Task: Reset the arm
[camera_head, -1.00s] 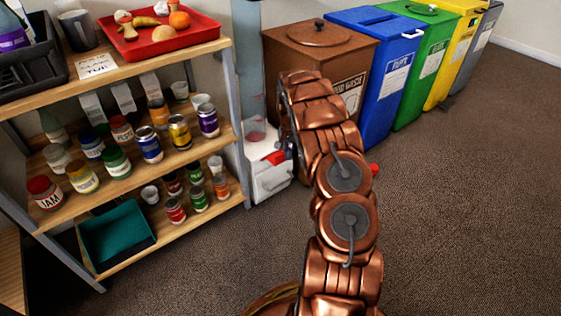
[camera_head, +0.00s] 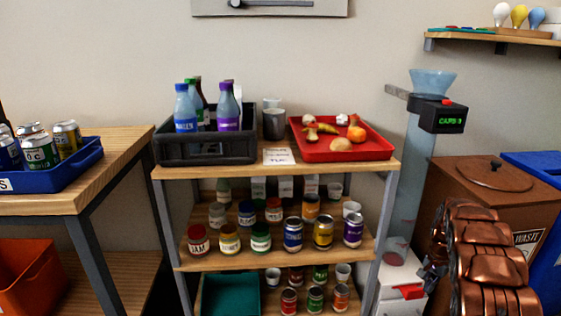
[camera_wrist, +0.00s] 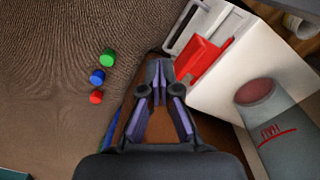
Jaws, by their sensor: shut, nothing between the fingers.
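My copper arm (camera_head: 490,262) is folded at the lower right of the head view, in front of the brown bin. I cannot tell the gap between the fingertips and the box. In the head view, the arm's dark end is only partly visible beside the white box (camera_head: 396,282).
A shelf (camera_head: 262,172) holds jars, cans, a black crate (camera_head: 205,150) and a red tray (camera_head: 345,150). A cap-counter tube (camera_head: 412,180) stands right of it, beside the brown bin (camera_head: 492,176). Small green, blue and red caps (camera_wrist: 97,77) lie on the carpet.

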